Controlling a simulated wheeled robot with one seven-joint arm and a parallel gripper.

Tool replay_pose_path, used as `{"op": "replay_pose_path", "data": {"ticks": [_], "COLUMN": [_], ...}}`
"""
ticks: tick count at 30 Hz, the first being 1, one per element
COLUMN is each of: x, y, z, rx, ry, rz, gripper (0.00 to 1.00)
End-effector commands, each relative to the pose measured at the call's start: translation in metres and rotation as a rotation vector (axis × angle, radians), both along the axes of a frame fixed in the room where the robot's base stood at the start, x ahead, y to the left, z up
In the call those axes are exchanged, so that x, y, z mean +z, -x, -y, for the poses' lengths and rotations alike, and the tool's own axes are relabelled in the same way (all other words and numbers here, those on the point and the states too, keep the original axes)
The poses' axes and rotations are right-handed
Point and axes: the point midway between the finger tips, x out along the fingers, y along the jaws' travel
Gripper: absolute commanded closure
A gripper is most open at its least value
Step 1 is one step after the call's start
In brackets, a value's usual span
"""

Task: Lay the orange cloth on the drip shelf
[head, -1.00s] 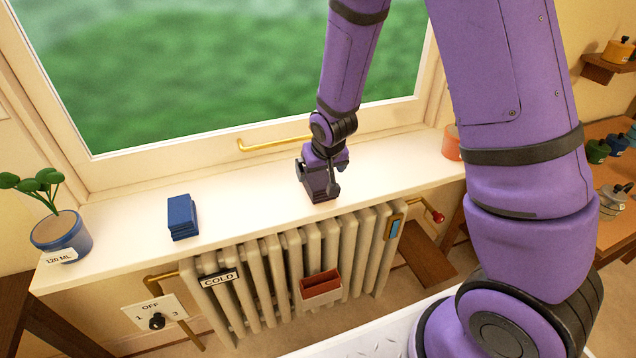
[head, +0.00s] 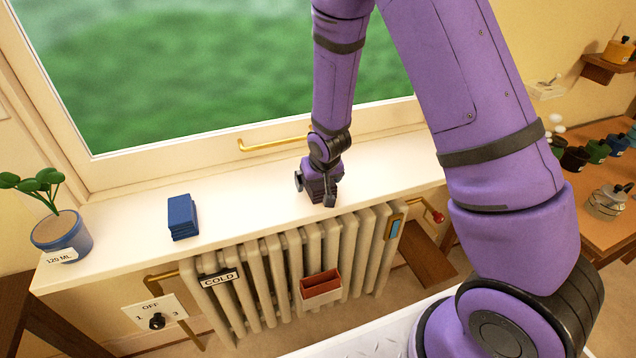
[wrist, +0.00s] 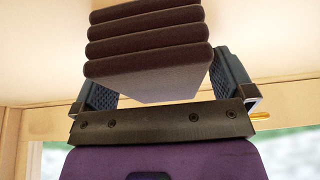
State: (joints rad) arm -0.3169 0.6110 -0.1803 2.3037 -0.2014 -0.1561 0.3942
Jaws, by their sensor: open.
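My gripper (head: 322,194) is low over the white window sill (head: 255,208), above the radiator. In the wrist view my gripper (wrist: 165,90) is open, and a dark brown-grey folded stack (wrist: 150,55) of several layers lies between or just beyond its fingers. I cannot tell whether they touch it. In the head view this stack does not stand apart clearly from my dark gripper. I see no cloth that is plainly orange. No shelf is marked as the drip shelf; a brown wall shelf (head: 607,70) is at the upper right.
A blue folded stack (head: 182,218) and a potted plant (head: 60,234) stand on the sill to the left. The radiator (head: 265,262) below carries a red-brown holder (head: 321,286). A wooden table (head: 585,205) with several small pots is at the right. The sill between the stacks is clear.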

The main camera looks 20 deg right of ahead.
Motion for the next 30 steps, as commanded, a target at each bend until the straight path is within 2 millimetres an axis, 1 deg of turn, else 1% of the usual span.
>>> {"op": "replay_pose_path", "data": {"ticks": [24, 29, 30], "x": [-0.0051, -0.0050, -0.0050], "y": [0.0003, 0.0002, 0.0003], "z": [0.0000, 0.0000, 0.0000], "rx": [0.000, 0.000, 0.000], "ry": [0.000, 0.000, 0.000], "rz": [-0.001, -0.001, -0.001], "gripper": [0.00, 0.37, 0.46]}}
